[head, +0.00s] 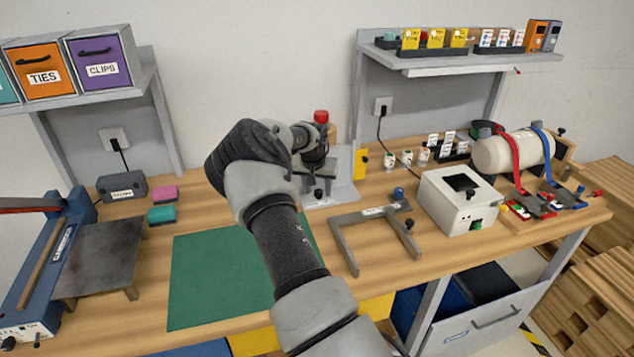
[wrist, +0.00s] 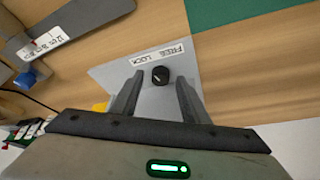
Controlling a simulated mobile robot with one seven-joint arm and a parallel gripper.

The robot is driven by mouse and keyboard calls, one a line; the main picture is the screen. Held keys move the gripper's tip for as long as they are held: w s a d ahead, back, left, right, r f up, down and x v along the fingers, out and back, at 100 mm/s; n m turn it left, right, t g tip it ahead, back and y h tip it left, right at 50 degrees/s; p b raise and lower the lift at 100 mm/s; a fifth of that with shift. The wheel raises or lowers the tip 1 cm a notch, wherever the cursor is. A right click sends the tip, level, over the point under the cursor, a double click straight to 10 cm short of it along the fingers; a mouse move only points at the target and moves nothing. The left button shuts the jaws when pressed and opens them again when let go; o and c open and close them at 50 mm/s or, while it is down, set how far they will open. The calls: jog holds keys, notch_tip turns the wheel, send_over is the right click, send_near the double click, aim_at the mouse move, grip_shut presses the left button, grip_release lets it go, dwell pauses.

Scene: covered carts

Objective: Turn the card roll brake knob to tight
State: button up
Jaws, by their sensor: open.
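My gripper (head: 316,172) (wrist: 160,82) is open and empty. It points down over the grey base plate (head: 343,194) of a press at the back middle. In the wrist view a small black knob (wrist: 160,75) with a pale mark lies between the fingertips, not visibly gripped. Its upside-down label appears to read FREE and LOCK. This knob also shows in the head view (head: 318,193). The white card roll (head: 497,154) lies far to the right in a wooden holder. A small dark knob (head: 562,132) shows at its right end; its setting is too small to read.
A grey C-shaped frame (head: 345,219) and a white box (head: 458,202) stand between the press and the roll. Red and blue straps (head: 513,152) cross the roll. A green mat (head: 215,275) lies front left. A shelf (head: 455,62) overhangs the back right.

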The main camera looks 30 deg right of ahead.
jog(key=v, duration=1.7)
jog(key=shift+r, duration=0.2)
